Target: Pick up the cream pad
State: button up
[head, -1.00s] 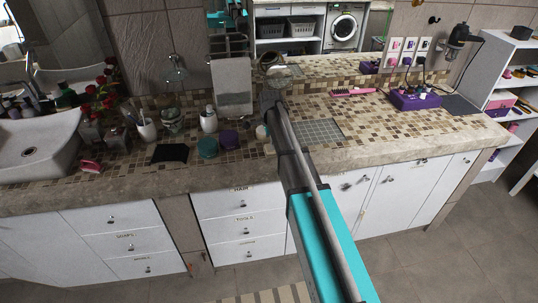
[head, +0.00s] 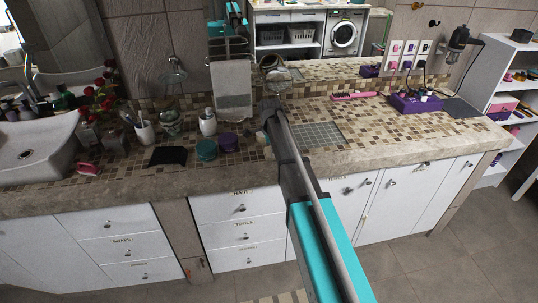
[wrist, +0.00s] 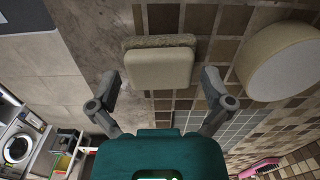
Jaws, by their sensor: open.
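The cream pad (wrist: 160,68) is a flat, rounded block in the upper middle of the wrist view. A rougher, darker beige edge shows directly behind its top; I cannot tell whether this is part of it. My gripper (wrist: 161,78) is open, with one finger on each side of the pad's lower part in the picture. Gaps show between both fingers and the pad, and nothing is held. In the head view my arm covers this area, so I cannot make out the pad or the fingertips clearly there.
A round cream object (wrist: 284,62) stands close to the right of the pad. In the head view, teal (head: 207,149) and purple (head: 228,141) round items, a black item (head: 169,156) and a white cup (head: 208,124) lie left of my arm. A grey grid (head: 318,135) lies right.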

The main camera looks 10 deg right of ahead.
jog(key=c, duration=0.7)
jog(key=shift+r, duration=0.2)
notch_tip(320, 180, up, 2)
jog(key=p, duration=0.2)
jog(key=shift+r+p, duration=0.15)
jog(key=shift+p, duration=0.2)
jog(key=s+r+p, duration=0.3)
jog(key=s, duration=0.1)
jog(key=s+d+r+p, duration=0.1)
jog(key=s+r+p, duration=0.3)
jog(key=s, duration=0.1)
jog(key=s+d+r+p, duration=0.1)
jog(key=s+r+p, duration=0.2)
jog(key=s, duration=0.1)
jog(key=shift+s+d+r, duration=0.15)
jog(key=shift+s, duration=0.25)
